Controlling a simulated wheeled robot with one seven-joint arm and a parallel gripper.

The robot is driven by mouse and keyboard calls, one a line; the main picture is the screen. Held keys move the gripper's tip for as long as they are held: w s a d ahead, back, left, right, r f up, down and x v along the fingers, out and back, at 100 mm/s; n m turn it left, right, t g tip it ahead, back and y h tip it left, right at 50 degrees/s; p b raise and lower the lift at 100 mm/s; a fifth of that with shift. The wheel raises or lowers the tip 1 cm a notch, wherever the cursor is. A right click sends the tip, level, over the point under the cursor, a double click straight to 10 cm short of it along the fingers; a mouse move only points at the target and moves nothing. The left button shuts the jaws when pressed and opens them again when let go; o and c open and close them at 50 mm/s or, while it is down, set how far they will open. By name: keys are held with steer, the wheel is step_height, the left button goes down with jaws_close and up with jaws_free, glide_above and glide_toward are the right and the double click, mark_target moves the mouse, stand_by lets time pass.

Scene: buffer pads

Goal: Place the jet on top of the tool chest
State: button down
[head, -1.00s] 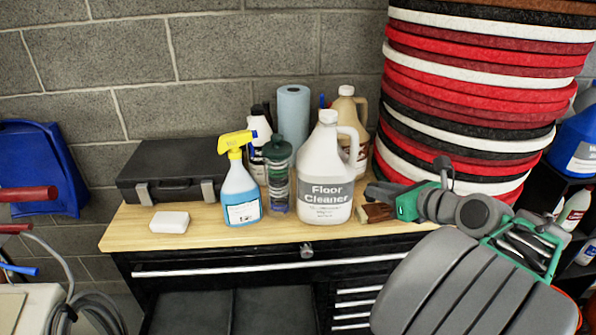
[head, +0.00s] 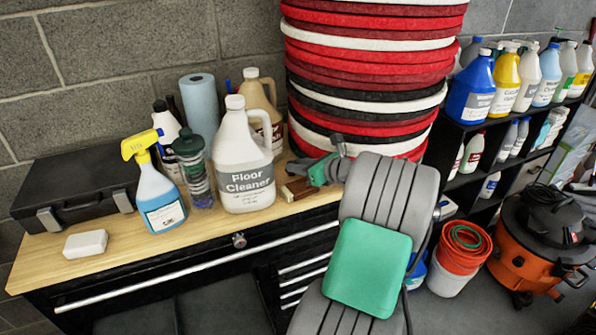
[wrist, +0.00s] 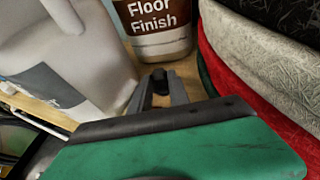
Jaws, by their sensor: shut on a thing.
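The tool chest (head: 262,231) is black with a pale wooden top and a long silver handle. My gripper (head: 298,166) is low over the right end of its top, beside the floor cleaner jug. In the wrist view, the gripper's fingers (wrist: 160,84) come together at a small black thing (wrist: 160,76). It is mostly hidden, and I cannot tell whether it is the jet. I cannot pick out the jet surely in either view. A brown block (head: 297,189) lies on the wooden top just in front of the fingers.
The floor cleaner jug (head: 245,165) stands close left of my gripper. The floor finish jug (wrist: 160,30) is behind it, and stacked pads (head: 370,70) are at right. A spray bottle (head: 160,195), a white bar (head: 86,244) and a black case (head: 75,185) stand farther left.

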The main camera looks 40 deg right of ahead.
steer(key=shift+f, duration=0.95)
steer(key=shift+f, duration=0.1)
steer(key=c, duration=1.2)
jaws_free()
steer(key=shift+c, duration=0.2)
steer(key=a+v, duration=0.1)
steer(key=v, duration=1.1)
steer(key=shift+d, duration=0.45)
